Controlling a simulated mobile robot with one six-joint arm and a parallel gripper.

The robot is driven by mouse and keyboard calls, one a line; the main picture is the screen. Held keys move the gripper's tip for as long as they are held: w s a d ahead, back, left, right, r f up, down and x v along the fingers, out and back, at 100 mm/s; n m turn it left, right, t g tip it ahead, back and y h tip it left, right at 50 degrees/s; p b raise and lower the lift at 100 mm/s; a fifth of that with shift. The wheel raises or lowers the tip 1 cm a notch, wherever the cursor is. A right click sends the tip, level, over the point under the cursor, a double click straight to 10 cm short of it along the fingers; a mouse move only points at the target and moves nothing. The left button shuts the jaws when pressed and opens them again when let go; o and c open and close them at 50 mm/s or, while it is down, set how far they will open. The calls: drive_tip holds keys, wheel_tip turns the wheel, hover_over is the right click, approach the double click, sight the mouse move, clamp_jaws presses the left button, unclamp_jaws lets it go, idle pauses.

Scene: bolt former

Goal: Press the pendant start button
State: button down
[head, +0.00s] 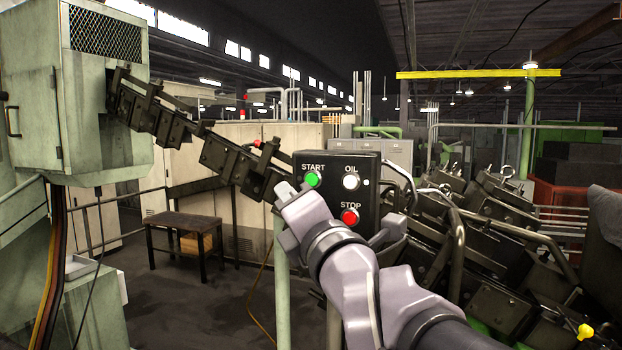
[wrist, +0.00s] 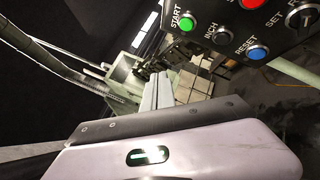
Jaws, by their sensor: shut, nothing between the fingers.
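The pendant is a black box (head: 367,193) on a green post in the middle of the head view. Its green start button (head: 313,179) is at the upper left, under the word START. In the wrist view the start button (wrist: 186,24) is near the top. My gripper (head: 284,190) is shut and empty, just left of and slightly below the start button in the head view. In the wrist view its closed fingers (wrist: 164,76) show below the start button, with a gap in the picture. Contact does not show. My wrist hides the pendant's lower left.
A white OIL lamp (head: 351,181) and a red STOP button (head: 350,216) sit right of start. The wrist view shows a black INCH button (wrist: 223,31), a blue RESET button (wrist: 258,52) and a knob (wrist: 300,16). Dark machinery (head: 490,230) stands right; a small table (head: 185,224) stands left.

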sight(312, 179)
drive_tip(key=w+d+p, duration=0.3)
drive_tip(key=w+p, duration=0.1)
drive_tip(key=w, duration=0.4)
drive_tip(key=shift+w, duration=0.15)
idle(1.9)
drive_tip(key=shift+w+d+b, duration=0.15)
drive_tip(key=shift+w+b, duration=0.15)
drive_tip(key=shift+w, duration=0.1)
